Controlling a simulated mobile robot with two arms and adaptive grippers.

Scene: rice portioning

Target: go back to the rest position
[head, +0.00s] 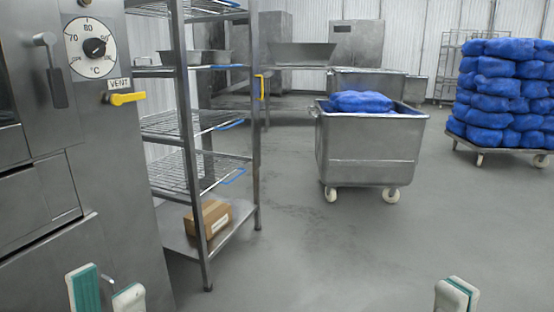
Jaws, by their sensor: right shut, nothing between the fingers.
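My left gripper (106,291) shows at the bottom left, in front of the steel cabinet. Its two pale fingers, one with a teal pad facing me, stand apart with a gap between them, and I see nothing held there. My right gripper (457,293) shows at the bottom right over the grey floor. Its fingers are together and empty. Only the finger ends of both grippers are in view; the arms are out of frame.
A steel cabinet (125,215) with a temperature dial (92,48) and yellow lever (128,98) stands close on the left. Beside it is a wire rack (190,122) with a cardboard box (208,218). A wheeled steel tub (370,150) and stacked blue bags (495,95) stand further back. Floor ahead is clear.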

